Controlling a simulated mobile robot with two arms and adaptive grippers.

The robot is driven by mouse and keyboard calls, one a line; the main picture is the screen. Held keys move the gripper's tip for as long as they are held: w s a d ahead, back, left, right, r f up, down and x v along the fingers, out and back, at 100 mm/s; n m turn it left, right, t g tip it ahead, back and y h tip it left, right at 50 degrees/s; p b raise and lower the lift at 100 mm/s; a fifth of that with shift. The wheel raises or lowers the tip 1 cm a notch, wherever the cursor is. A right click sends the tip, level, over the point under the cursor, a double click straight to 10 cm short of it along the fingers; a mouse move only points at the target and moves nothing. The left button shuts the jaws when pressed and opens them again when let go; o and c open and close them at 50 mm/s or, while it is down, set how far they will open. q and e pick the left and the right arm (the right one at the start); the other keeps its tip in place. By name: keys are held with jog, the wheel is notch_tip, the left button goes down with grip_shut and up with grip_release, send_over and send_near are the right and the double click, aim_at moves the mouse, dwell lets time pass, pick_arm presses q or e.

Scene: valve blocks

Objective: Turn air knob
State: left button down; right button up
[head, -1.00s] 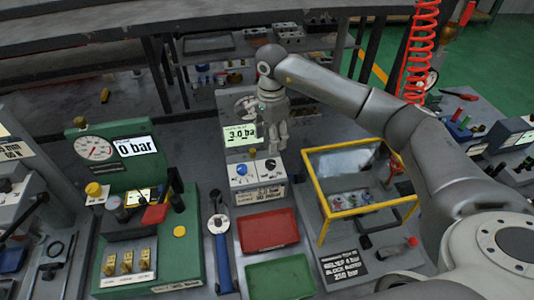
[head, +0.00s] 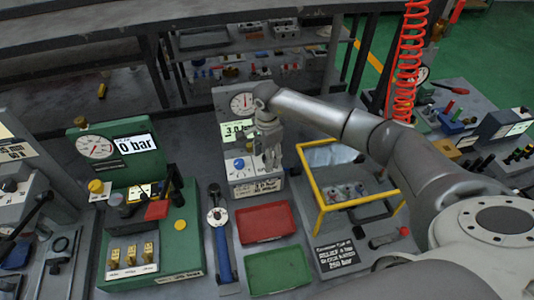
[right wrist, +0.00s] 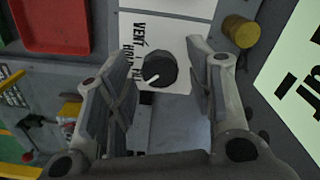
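A round black knob with a white pointer (right wrist: 159,71) sits on a white panel with lettering reading VENT and HOLD and a partly hidden third word. The pointer aims toward the lower left of the right wrist view. My right gripper (right wrist: 162,52) is open, with one finger on each side of the knob in the picture and visible gaps to both. In the head view my right gripper (head: 271,162) points down over the control box (head: 257,188) and hides the black knob. A blue knob (head: 239,163) shows beside it. My left gripper is not in view.
Behind the box stand a dial gauge (head: 243,103) and a partly covered green display. A yellow-framed case (head: 318,190) stands close on the right. Red (head: 265,222) and green (head: 278,270) trays lie in front. A green test stand (head: 180,250) reads 0 bar.

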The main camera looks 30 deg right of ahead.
jog(key=c, duration=0.9)
jog(key=shift+o, duration=0.2)
jog(key=m+b, duration=0.2)
jog(key=m, duration=0.1)
jog(key=shift+f+m+b, duration=0.1)
jog(key=shift+m+b, duration=0.2)
jog(key=shift+b, duration=0.1)
jog(key=m+b, duration=0.1)
jog(key=m, duration=0.2)
jog(key=shift+m+b, duration=0.6)
jog(key=shift+m, duration=0.4)
jog(key=o, duration=1.1)
jog(key=shift+c, duration=0.2)
